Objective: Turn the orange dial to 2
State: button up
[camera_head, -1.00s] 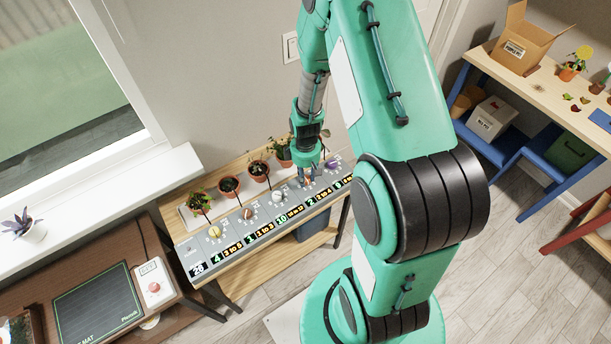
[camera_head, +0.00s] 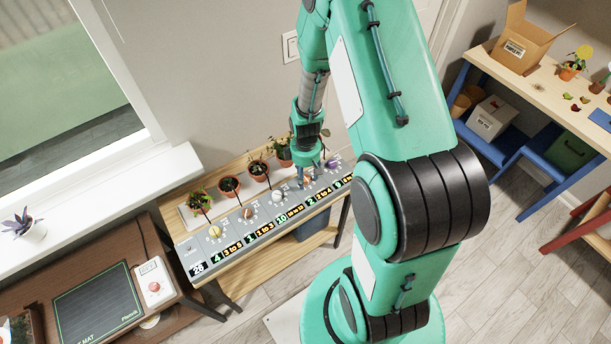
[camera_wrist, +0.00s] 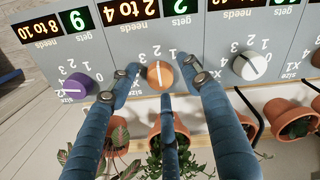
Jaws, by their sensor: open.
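The orange dial (camera_wrist: 160,74) sits on a grey panel (camera_wrist: 215,80) in the wrist view, with a pale pointer line and printed numbers around it. My gripper (camera_wrist: 157,68) is open around the dial. One blue finger is on each side and a third is below it in the picture, and small gaps seem to show. Above the dial, the panel's display (camera_wrist: 150,10) reads "2 to 4" in yellow, and a green 2 shows beside it. In the head view my gripper (camera_head: 304,172) is over the panel's right part and largely hides the dial.
A purple dial (camera_wrist: 76,87) and a white dial (camera_wrist: 250,64) flank the orange one. A yellow dial (camera_head: 214,232) and a brown dial (camera_head: 248,213) are further left on the panel. Potted plants (camera_head: 229,185) stand close behind it.

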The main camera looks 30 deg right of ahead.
notch_tip(320, 180, up, 12)
dwell(0.7)
dwell(0.5)
notch_tip(320, 180, up, 12)
jog(key=r+m+t, duration=0.1)
jog(key=m, duration=0.1)
send_over(305, 177)
jog(key=a, duration=0.4)
jog(key=s+a+r+m+t, duration=0.15)
jog(key=s+a+r, duration=0.3)
jog(key=r, duration=0.45)
jog(key=s+a+r+m+t, duration=0.1)
jog(key=s+a+r+t, duration=0.1)
jog(key=s+a+r, duration=0.45)
jog(key=s+a+r+m+t, duration=0.1)
jog(key=s+r+m, duration=0.1)
jog(key=s+r, duration=0.6)
jog(key=shift+a+r+m, duration=0.1)
jog(key=shift+m, duration=0.15)
dwell(2.5)
